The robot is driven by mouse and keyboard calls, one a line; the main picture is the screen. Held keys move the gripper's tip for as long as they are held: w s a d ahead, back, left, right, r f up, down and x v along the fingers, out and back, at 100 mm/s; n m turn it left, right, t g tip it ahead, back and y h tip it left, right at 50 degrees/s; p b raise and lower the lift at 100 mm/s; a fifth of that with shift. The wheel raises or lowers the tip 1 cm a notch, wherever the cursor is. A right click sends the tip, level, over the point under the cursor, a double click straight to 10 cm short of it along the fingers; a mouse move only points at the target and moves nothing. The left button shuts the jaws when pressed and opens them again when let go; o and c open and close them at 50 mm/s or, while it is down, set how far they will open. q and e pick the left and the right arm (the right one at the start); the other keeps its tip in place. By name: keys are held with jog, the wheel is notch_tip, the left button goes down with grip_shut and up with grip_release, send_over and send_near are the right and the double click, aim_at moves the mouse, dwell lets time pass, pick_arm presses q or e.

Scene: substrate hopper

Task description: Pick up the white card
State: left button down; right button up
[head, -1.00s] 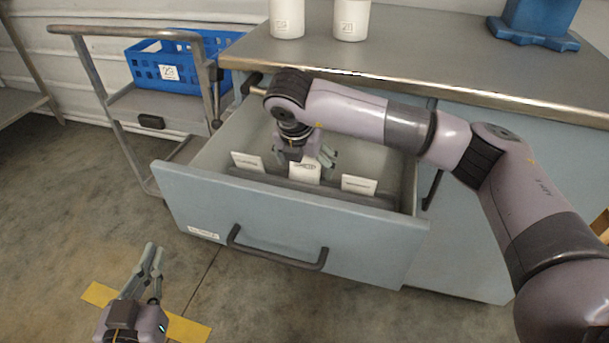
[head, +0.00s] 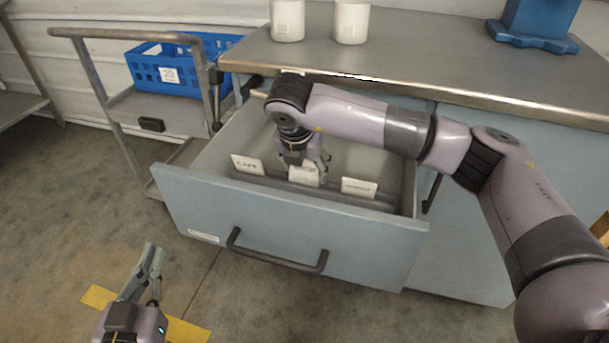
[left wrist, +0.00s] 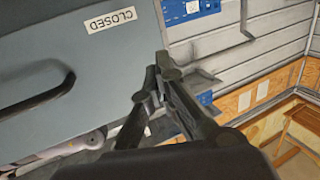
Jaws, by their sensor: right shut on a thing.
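Three white cards stand in a row in the open drawer (head: 300,233): a left card (head: 247,164), a middle card (head: 303,174) and a right card (head: 359,187). Their print is too small to read surely. My right gripper (head: 306,168) reaches down into the drawer and is shut on the middle card, whose upper part is partly covered by the fingers. My left gripper (head: 154,248) is low in front of the drawer, away from the cards. Its fingers are together and empty, also in the left wrist view (left wrist: 157,68).
A grey worktop (head: 420,62) above the drawer carries two white containers, (head: 287,20) and (head: 351,22), and a blue stand (head: 535,28). A trolley (head: 165,112) with a blue crate (head: 170,75) stands left. A label (left wrist: 110,20) on the drawer front reads "CLOSED".

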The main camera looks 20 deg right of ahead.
aim_at(305, 161)
jog(key=shift+r, duration=0.1)
